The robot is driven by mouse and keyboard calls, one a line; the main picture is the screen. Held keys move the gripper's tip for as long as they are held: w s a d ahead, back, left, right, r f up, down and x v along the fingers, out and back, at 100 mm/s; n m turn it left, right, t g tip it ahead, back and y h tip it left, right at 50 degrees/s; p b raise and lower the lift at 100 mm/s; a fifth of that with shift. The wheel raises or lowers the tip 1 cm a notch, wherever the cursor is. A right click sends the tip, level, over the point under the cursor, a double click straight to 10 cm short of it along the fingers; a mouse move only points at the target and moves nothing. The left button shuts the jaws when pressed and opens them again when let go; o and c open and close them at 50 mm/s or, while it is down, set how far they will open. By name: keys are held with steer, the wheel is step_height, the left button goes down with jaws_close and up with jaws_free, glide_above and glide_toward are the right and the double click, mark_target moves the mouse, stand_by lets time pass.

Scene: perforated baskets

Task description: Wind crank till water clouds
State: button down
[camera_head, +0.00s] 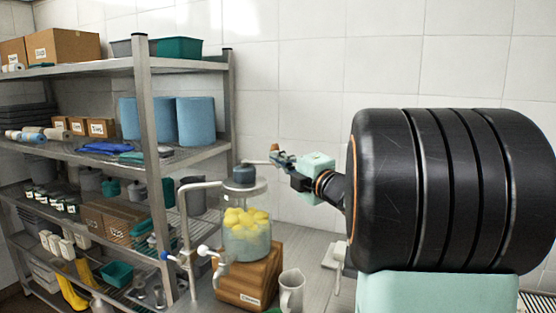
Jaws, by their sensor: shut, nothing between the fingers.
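A clear jar (246,244) stands on a wooden block (250,277) and holds several yellow pieces (245,217) above pale blue-green water. The water's clarity is hard to judge at this size. A dark grey cap (244,176) sits on the jar. A thin crank arm (257,162) runs right from the cap's top, with a small brown-orange knob (274,149) at its end. My gripper (281,160) is shut and empty, its tips right at the knob. I cannot tell whether they touch it.
A metal pipe with taps (186,235) rises left of the jar. A grey jug (291,291) stands to its front right on the metal counter (318,243). Loaded shelving (146,110) fills the left; white tiled wall is behind.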

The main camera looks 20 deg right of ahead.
steer(key=shift+w+d+n+y, duration=0.3)
steer(key=shift+n+y, duration=0.1)
steer(key=shift+w+d+n+g+y+b, duration=0.4)
steer(key=shift+w+d+n+y+b, duration=0.2)
steer(key=shift+w+y, duration=0.35)
steer(key=shift+w+d+n+g+y+b, duration=0.45)
steer(key=shift+w+d+y, duration=0.25)
steer(key=shift+w, duration=0.3)
steer(key=shift+a+f, duration=0.1)
